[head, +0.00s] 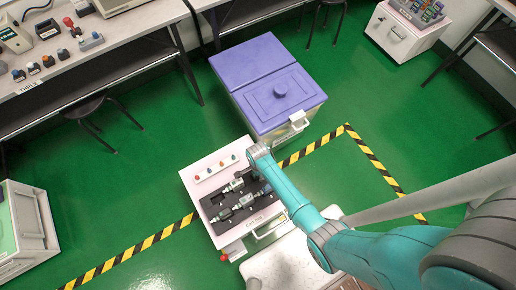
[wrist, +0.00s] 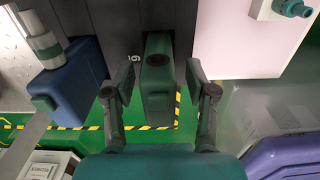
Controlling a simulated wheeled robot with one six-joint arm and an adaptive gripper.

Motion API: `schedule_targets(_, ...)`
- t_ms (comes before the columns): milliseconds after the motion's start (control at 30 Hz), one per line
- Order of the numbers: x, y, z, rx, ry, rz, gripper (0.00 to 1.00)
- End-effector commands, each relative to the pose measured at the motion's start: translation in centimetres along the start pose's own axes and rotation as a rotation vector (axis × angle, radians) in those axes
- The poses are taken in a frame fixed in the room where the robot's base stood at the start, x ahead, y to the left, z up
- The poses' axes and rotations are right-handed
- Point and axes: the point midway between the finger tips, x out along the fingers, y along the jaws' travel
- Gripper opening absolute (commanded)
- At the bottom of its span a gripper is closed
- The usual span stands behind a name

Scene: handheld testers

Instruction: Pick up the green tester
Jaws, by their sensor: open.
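The green tester (wrist: 156,85) is a dark green body with a round black spot on top, in the middle of the wrist view. My gripper (wrist: 161,68) is open, with one finger on each side of it. Narrow gaps seem to show beside the tester; contact is hard to judge. In the head view, my gripper is over the black tray (head: 213,208) on a white cart, largely hidden by my arm. Several grey-green devices (head: 246,200) lie there; I cannot tell which is the one between my fingers.
A blue device (wrist: 68,95) with a pale cylinder stands left of my gripper in the wrist view. A white panel with coloured buttons (head: 214,169) lies behind the tray. A purple-lidded bin (head: 262,75) stands behind the cart. Green floor around is mostly clear.

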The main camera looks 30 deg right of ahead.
Motion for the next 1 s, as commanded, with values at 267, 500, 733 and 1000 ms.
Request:
schedule_targets(267,0.1,0.1,0.0,0.000,0.000,0.001,0.49)
schedule_targets(500,0.1,0.1,0.0,0.000,0.000,0.001,0.00)
schedule_targets(733,0.1,0.0,0.0,0.000,0.000,0.000,0.00)
schedule_targets(1000,-1.0,0.0,0.0,0.000,0.000,0.000,0.00)
